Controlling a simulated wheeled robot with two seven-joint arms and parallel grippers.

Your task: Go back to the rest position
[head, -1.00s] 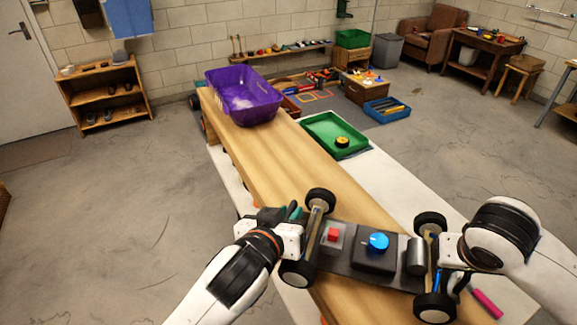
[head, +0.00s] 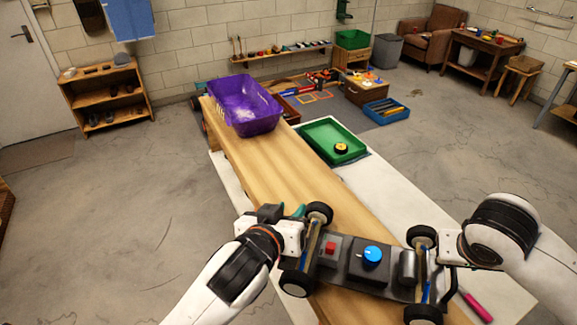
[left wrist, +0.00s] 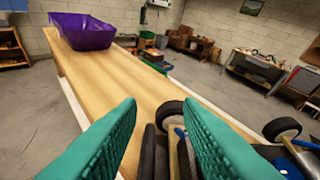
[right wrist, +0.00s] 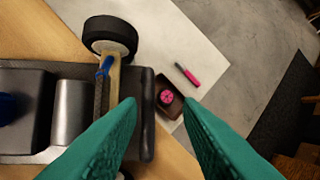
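The black racecar (head: 345,272) lies across the wooden bench (head: 255,155), with a blue knob (head: 372,254), a red button (head: 331,248) and a grey cylinder on top. My left gripper (head: 292,212) is at the car's left end, by its wheels. In the left wrist view its teal fingers (left wrist: 163,105) stand apart, with part of the car's black end low between them. My right gripper (right wrist: 160,103) is at the car's right end with its fingers apart. The black end bar (right wrist: 148,112) shows near its left finger, without clear contact. The head view mostly hides the right fingers.
A purple bin (head: 245,120) stands at the bench's far end. A green tray (head: 312,134) with a yellow-black round piece (head: 341,149) lies on the white surface beside it. A pink-handled tool (head: 477,306) lies near the right arm. Floor to the left is clear.

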